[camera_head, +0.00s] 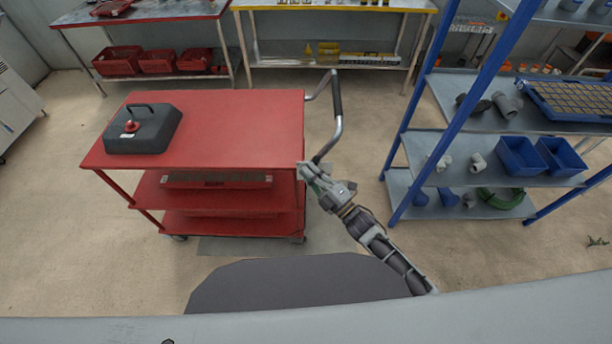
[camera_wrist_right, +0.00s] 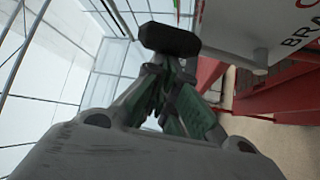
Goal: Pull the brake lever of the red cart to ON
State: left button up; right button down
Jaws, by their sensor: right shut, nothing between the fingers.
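The red cart (camera_head: 240,115) stands left of the middle in the head view, with its bent metal push handle (camera_head: 337,95) at its right end. My right gripper (camera_head: 305,172) is at the cart's front right corner, just below the top's edge. In the right wrist view its fingers (camera_wrist_right: 168,75) are shut with nothing between them. A black knob (camera_wrist_right: 169,39), which looks like the brake lever's end, lies right at the fingertips; I cannot tell if they touch. Beside it is a white plate (camera_wrist_right: 235,28) with partly cut-off "BRA" lettering. The lever is hidden in the head view. My left gripper is out of view.
A dark box (camera_head: 150,135) with a handle and a red knob sits on the cart's top left. A blue shelf rack (camera_head: 402,195) with fittings and blue bins stands to the right. Two tables (camera_head: 140,14) (camera_head: 330,5) line the back. Floor between cart and rack is clear.

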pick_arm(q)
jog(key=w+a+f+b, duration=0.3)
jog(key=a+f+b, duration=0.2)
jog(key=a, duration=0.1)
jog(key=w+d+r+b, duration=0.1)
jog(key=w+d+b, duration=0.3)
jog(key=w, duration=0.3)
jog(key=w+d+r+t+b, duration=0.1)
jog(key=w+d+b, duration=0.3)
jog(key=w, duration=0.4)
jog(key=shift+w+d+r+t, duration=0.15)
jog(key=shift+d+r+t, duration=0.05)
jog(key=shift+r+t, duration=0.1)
pick_arm(e)
jog(key=d+f+m+t+h, duration=0.5)
jog(key=d+m+t+h, duration=0.2)
jog(key=m, duration=0.9)
jog(key=shift+s+d+t+h, duration=0.15)
jog(key=shift+s+t+h, duration=0.15)
jog(key=shift+t, duration=1.1)
